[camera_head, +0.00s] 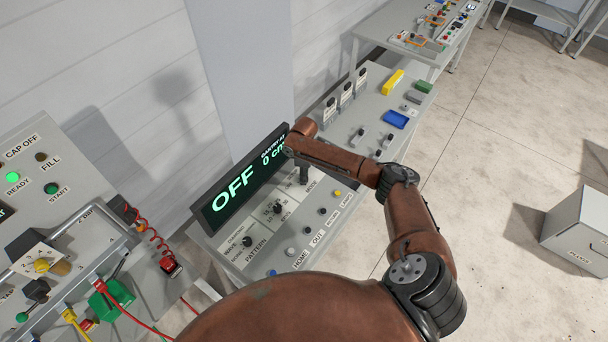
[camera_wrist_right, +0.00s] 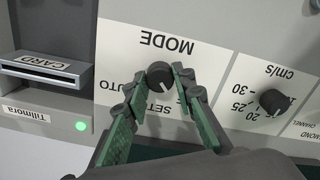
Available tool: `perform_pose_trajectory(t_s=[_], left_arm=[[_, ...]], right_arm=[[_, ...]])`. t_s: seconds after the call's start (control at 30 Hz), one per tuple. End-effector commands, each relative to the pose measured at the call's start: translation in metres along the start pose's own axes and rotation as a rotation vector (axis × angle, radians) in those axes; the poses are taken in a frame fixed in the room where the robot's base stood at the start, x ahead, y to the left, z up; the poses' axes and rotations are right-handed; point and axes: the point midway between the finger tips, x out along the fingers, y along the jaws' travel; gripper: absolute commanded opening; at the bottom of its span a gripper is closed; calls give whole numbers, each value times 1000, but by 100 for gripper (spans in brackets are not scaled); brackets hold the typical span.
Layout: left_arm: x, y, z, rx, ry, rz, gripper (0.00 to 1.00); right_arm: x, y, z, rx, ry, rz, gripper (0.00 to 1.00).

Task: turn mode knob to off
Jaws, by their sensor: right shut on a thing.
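The black mode knob (camera_wrist_right: 160,74) sits on a white plate marked MODE, seen upside down in the right wrist view. AUTO and part of SETUP can be read beside it; the rest of the marking is hidden. My right gripper (camera_wrist_right: 160,78) has its green-padded fingers closed on the knob from both sides. In the head view my right gripper (camera_head: 304,174) is at the console's far plate and hides the knob. The console display (camera_head: 236,188) reads OFF in green, with a 0 reading beside it. I cannot make out the knob's pointer. My left gripper is not in view.
The speed knob (camera_wrist_right: 273,102) is close beside the gripper, and the pattern knob (camera_head: 247,241) is farther left. A card slot (camera_wrist_right: 42,69) is on the other side. Several buttons (camera_head: 307,230) line the console's front. A blue tray (camera_head: 396,119) lies farther back.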

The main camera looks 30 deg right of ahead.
Motion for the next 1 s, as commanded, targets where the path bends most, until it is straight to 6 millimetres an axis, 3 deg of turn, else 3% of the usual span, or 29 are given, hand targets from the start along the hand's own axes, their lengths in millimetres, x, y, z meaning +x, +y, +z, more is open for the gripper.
perform_pose_trajectory(t_s=[0.6, 0.63, 0.87, 1.0], left_arm=[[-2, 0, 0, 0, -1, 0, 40], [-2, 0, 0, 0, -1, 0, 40], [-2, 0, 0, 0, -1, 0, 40], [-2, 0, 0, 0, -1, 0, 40]], right_arm=[[-1, 1, -1, -43, 2, 3, 0], [-1, 1, -1, -43, 2, 3, 26], [0, 0, -1, -43, 1, 2, 41], [0, 0, 0, -42, 1, 1, 41]])
